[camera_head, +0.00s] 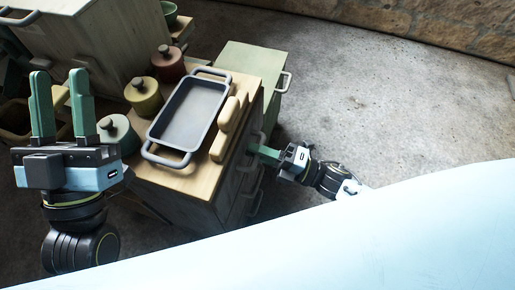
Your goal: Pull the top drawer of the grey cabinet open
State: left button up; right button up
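The grey cabinet (222,200) has a light wooden top, and its drawer front with bar handles faces right. My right gripper (262,153) is at the upper part of that front, its green fingers pointing left at the top drawer's handle. The fingers overlap the handle area, so whether they are closed around the bar cannot be told. The top drawer shows no clear gap. My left gripper (62,106) is raised at the left, its two green fingers apart with nothing between them.
A grey tray (187,112), wooden pieces (228,125) and lidded pots (145,96) stand on the cabinet top. A green cabinet (250,60) adjoins behind. A larger wooden cabinet (90,40) stands at upper left. The stone floor (390,110) to the right is clear.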

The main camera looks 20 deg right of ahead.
grip_shut()
